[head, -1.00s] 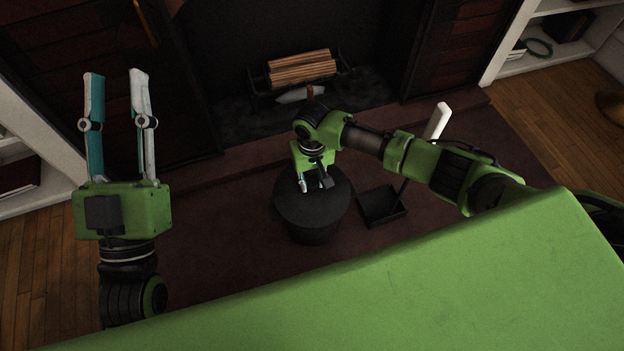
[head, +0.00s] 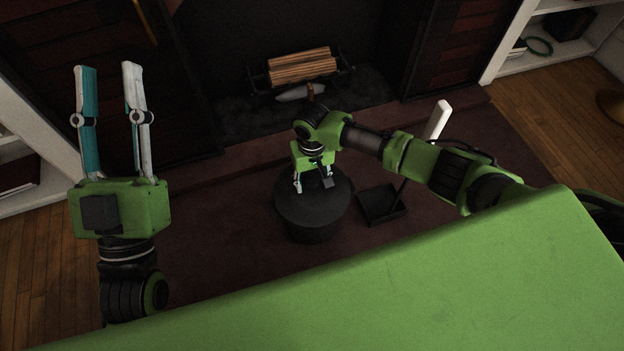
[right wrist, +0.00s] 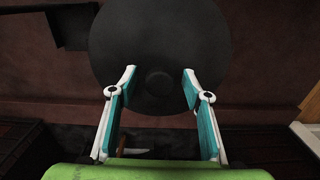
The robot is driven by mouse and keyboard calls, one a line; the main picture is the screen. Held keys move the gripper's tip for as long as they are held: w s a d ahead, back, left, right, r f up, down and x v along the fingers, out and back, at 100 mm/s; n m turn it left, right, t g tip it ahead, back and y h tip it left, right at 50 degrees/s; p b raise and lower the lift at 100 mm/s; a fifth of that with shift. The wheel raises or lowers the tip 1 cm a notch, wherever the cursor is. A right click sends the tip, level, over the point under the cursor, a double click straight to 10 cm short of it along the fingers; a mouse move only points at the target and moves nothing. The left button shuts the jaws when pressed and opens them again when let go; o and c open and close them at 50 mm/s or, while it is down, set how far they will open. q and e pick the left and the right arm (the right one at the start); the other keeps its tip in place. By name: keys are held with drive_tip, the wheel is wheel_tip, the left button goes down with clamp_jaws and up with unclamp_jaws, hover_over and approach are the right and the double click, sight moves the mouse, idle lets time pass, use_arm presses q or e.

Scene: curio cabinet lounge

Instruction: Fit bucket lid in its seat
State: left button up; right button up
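The dark round bucket lid (head: 318,211) lies on top of the dark bucket (head: 314,235) on the floor before the fireplace. It looks about level, but I cannot tell how snugly it sits. My right gripper (head: 313,187) points down over the lid. Its fingers are open, apart on either side of the knob, and hold nothing. My left gripper (head: 108,67) is open and empty, raised at the far left.
A black dustpan (head: 382,207) with an upright white-tipped handle (head: 438,119) stands just right of the bucket. A log rack (head: 303,68) sits in the fireplace behind. White shelves (head: 520,63) stand at the far right. The carpet left of the bucket is clear.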

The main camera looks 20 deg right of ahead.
sight(312, 181)
wheel_tip(312, 181, up, 12)
idle(0.5)
idle(0.4)
